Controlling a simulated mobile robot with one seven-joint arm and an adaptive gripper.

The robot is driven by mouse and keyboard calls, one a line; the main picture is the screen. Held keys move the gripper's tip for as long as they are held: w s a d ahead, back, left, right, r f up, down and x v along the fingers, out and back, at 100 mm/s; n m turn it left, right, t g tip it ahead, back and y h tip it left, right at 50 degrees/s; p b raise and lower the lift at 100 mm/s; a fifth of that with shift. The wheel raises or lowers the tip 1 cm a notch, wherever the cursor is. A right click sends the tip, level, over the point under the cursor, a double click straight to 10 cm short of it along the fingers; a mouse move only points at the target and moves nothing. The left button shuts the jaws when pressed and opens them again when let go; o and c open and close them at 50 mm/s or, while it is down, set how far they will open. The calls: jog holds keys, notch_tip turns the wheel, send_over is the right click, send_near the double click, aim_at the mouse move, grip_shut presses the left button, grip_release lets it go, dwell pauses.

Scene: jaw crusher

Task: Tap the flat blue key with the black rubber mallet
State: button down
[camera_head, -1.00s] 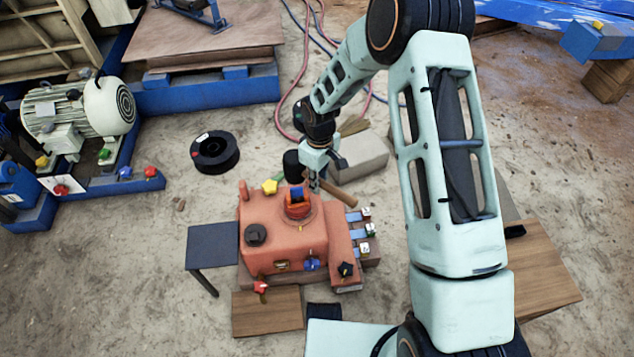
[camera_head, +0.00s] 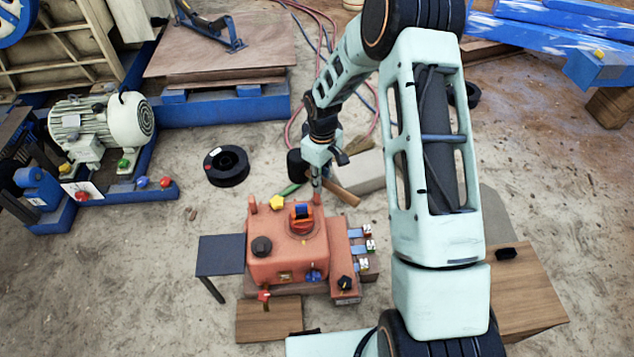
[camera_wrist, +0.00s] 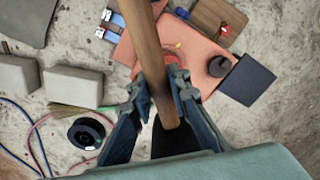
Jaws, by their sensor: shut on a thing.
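The black rubber mallet has a black head (camera_head: 294,166) and a wooden handle (camera_head: 346,194). My gripper (camera_head: 317,190) is shut on the handle, close to the head, and holds it above the far side of the red-orange housing (camera_head: 262,222). In the wrist view the handle (camera_wrist: 146,45) runs between my fingers (camera_wrist: 160,88) and the dark head (camera_wrist: 172,140) is partly hidden. Flat blue keys (camera_head: 356,250) with white-tagged ends stick out of the housing's right side, and they also show in the wrist view (camera_wrist: 114,18). The mallet is apart from them.
A yellow knob (camera_head: 277,202) and an orange-and-blue fitting (camera_head: 302,217) stand on the housing. A grey block (camera_head: 361,172) lies behind my gripper. A black spool (camera_head: 226,166) lies on the floor at left. A dark plate (camera_head: 220,255) juts out left of the housing.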

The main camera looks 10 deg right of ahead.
dwell(0.4)
notch_tip(320, 180, down, 15)
jog(key=b, duration=1.1)
notch_tip(320, 180, up, 5)
jog(key=p, duration=0.3)
jog(key=shift+w+r+b, duration=0.15)
jog(key=shift+r+b, duration=0.25)
jog(key=shift+r, duration=1.65)
